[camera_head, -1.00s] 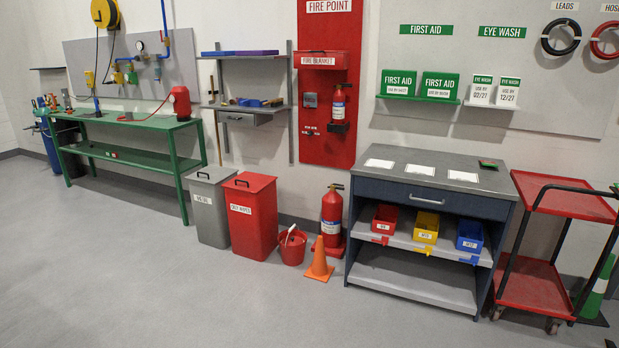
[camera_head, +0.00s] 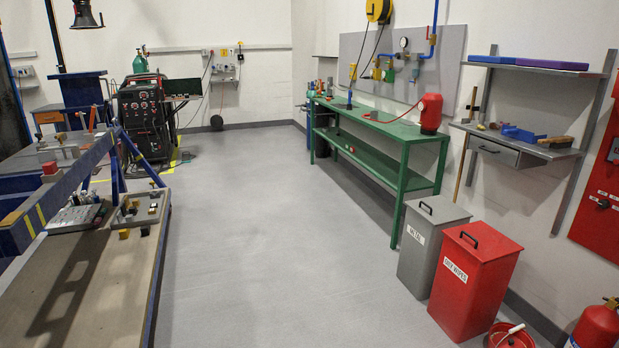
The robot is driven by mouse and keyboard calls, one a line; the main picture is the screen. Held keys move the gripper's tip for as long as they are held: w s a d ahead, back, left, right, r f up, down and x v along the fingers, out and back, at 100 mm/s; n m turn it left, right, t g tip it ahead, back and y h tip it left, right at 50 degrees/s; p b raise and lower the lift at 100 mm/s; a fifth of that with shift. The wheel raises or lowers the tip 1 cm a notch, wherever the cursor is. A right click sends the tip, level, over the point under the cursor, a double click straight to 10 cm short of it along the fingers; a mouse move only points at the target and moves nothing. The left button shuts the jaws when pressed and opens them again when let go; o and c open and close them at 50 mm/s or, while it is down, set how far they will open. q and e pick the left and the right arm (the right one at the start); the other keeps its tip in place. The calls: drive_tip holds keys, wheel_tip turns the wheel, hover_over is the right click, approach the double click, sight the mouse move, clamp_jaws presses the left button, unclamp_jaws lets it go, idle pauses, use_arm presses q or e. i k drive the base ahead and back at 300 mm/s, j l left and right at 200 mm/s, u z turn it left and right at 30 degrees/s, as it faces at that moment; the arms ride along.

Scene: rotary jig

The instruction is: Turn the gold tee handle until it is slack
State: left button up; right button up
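I cannot make out a gold tee handle in the head view. At the left stands a blue beam frame (camera_head: 62,192), which may be part of the rotary jig; it is cut off by the picture's left edge. Below it is a long brown-grey bench top (camera_head: 110,290). A grey tray (camera_head: 153,217) with small dark and yellow parts lies on that bench top, too small to tell apart. Neither of my grippers is in view.
A wide grey floor aisle (camera_head: 250,230) is clear. To its right stand a green bench (camera_head: 385,145), a grey bin (camera_head: 425,250), a red bin (camera_head: 470,285) and a red bucket (camera_head: 512,338). A black welding machine (camera_head: 142,120) stands at the back left.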

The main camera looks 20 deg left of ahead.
sight(58, 137)
drive_tip(key=i+j+u, duration=0.2)
drive_tip(key=i+u, duration=0.25)
drive_tip(key=i+j+u, duration=0.1)
drive_tip(key=i+u, duration=0.3)
drive_tip(key=i+l+u, duration=0.1)
drive_tip(key=i+u, duration=0.35)
drive_tip(key=i+l+u, duration=0.25)
drive_tip(key=i+u, duration=0.15)
drive_tip(key=i, duration=0.1)
